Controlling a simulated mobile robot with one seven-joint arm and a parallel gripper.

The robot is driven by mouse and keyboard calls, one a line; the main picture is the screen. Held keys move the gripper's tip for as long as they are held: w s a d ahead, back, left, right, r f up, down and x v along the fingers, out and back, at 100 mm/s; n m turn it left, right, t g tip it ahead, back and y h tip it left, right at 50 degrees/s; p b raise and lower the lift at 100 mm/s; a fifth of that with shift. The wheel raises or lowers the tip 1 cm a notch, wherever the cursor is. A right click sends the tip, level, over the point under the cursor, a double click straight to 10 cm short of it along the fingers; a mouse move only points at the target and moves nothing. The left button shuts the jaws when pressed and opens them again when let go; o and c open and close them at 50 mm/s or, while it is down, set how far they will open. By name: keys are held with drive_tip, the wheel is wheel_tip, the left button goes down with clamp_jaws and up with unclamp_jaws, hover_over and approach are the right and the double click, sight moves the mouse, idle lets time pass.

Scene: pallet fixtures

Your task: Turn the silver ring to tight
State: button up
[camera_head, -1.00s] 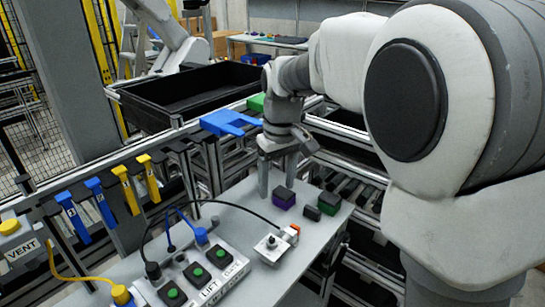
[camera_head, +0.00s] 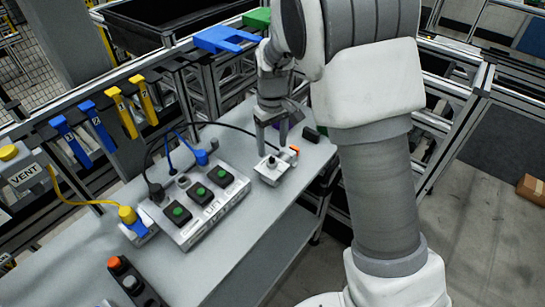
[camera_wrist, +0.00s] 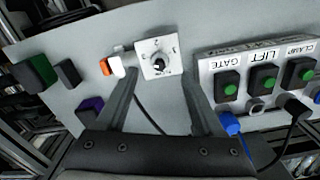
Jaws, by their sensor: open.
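A small light-grey box (camera_head: 272,170) with a round knob (camera_wrist: 159,63) and printed marks sits on the grey table. The knob looks silver and dark; I cannot read a "tight" mark. My gripper (camera_head: 271,149) points down just above this box. In the wrist view my gripper (camera_wrist: 159,72) is open, with one finger on each side of the box and nothing between them but the box below. A grey ring-like fitting (camera_wrist: 256,106) shows beside the LIFT button on the button panel. I cannot tell for certain which part is the silver ring.
The button panel (camera_head: 191,235) with green buttons and cables stands left of the small box. An orange-and-white connector (camera_wrist: 111,67) adjoins the box. Purple (camera_wrist: 90,106) and green (camera_wrist: 34,72) blocks lie nearby.

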sight(273, 158)
wheel_tip(273, 158, down, 6)
drive_tip(key=shift+r, duration=0.1)
clamp_jaws()
idle(0.5)
